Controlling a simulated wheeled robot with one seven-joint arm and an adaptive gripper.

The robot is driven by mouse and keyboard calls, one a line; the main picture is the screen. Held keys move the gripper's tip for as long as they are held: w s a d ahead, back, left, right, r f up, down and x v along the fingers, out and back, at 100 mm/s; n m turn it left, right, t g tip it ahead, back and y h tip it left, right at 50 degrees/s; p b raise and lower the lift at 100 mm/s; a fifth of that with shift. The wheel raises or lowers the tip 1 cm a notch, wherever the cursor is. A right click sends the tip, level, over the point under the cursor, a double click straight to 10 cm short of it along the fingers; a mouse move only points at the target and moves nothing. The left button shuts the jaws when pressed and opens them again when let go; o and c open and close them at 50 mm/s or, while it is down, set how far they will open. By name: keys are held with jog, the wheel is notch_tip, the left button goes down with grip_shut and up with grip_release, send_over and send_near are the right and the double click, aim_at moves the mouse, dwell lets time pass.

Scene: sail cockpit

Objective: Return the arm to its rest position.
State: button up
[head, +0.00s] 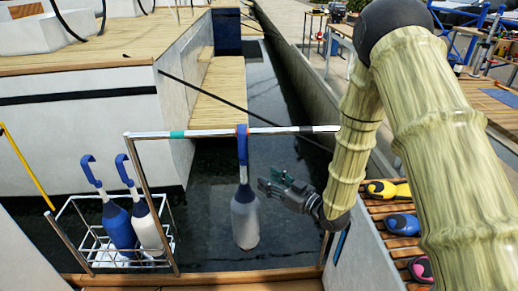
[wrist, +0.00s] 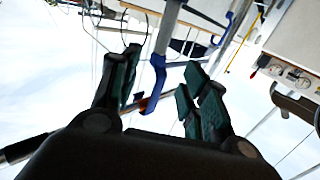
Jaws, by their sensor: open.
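My gripper (head: 272,184) is open and empty at the end of my arm, over the water just right of a hanging grey fender (head: 245,216). The fender hangs upright by its blue hook (head: 242,145) from the metal rail (head: 205,133). In the head view the fingers point left toward the fender, with a small gap showing. In the wrist view my open gripper (wrist: 160,68) has its fingers on either side of the blue hook (wrist: 158,75), which appears beyond them; I cannot tell the depth between them.
A white wire rack (head: 98,240) at left holds a blue fender (head: 118,226) and a white fender (head: 148,228). Yellow (head: 388,189), blue (head: 402,224) and pink (head: 420,268) handled items lie on a slatted bench at right. The rail's right post stands close to my arm.

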jog(key=s+d+f+m+g+h+p, duration=0.2)
jog(key=s+d+f+m+h+p, duration=0.15)
jog(key=s+f, duration=0.4)
jog(key=s+d+f+m+g+h+p, duration=0.25)
jog(key=s+d+f+h, duration=0.2)
jog(key=s+f, duration=0.35)
jog(key=s+d+f+m+g+h+p, duration=0.1)
jog(key=s+d+f+g+p, duration=0.1)
jog(key=s, duration=0.7)
jog(key=s+d+f+m+g+h+p, duration=0.1)
jog(key=s+d+f+g+h+p, duration=0.1)
jog(key=s, duration=0.7)
jog(key=s+d+f+m+g+h+p, duration=0.1)
jog(key=s+g, duration=0.3)
jog(key=s, duration=0.5)
jog(key=shift+s+d+f+h+p, duration=0.4)
jog(key=shift+d, duration=0.25)
